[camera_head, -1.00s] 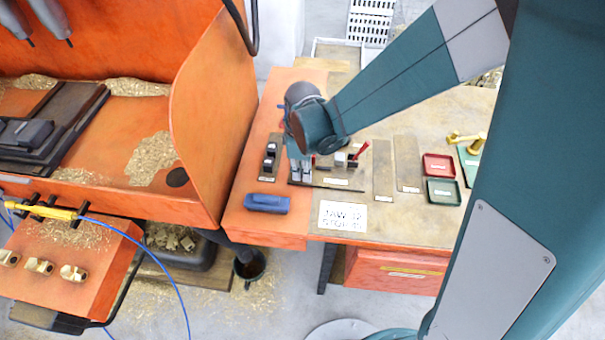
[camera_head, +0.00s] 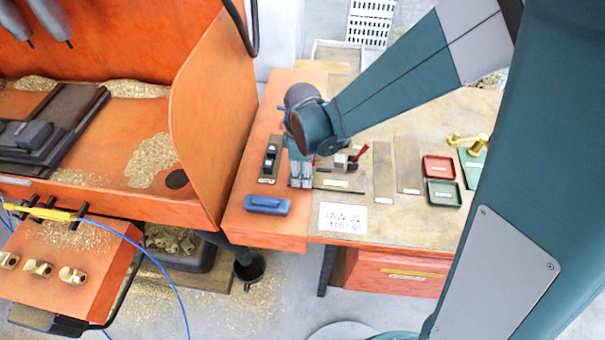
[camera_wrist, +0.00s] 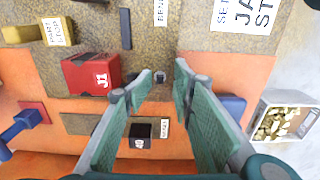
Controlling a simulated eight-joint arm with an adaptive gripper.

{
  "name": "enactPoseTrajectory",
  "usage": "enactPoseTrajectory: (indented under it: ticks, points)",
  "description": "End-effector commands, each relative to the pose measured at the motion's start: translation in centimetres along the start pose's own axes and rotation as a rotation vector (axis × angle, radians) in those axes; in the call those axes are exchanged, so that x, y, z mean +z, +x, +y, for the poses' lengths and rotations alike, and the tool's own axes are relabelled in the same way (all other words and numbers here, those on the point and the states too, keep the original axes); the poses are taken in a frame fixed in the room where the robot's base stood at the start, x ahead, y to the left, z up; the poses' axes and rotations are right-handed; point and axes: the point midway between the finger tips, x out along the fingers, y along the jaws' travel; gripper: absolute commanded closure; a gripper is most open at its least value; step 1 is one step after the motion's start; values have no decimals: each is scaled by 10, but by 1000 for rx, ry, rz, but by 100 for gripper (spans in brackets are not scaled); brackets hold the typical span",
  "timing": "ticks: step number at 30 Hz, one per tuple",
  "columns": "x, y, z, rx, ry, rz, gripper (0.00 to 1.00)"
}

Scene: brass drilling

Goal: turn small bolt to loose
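A small dark bolt-like piece (camera_wrist: 160,77) sits on the brown surface in the wrist view, between and just beyond my fingertips. I cannot tell for sure that it is the small bolt, nor how it is turned. My gripper (camera_wrist: 162,82) is open, with a clear gap between its green fingers and nothing held. In the head view my gripper (camera_head: 300,174) points down over the bench at the left part of the tabletop, and the arm hides part of what is under it. A small white label (camera_wrist: 164,127) lies beside a black block (camera_wrist: 140,133).
A red block marked J1 (camera_wrist: 90,74) stands close left of my fingers in the wrist view. A blue block (camera_head: 267,205) lies near the bench's front edge beside a white sign (camera_head: 342,218). Red (camera_head: 438,168) and green (camera_head: 443,192) trays stand to the right.

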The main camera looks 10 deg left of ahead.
Motion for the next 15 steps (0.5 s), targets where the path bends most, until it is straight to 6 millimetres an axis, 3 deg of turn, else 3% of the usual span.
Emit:
enactPoseTrajectory:
  ticks: [15]
  points:
    - [0, -13, 1, 1, 0, 0, 75]
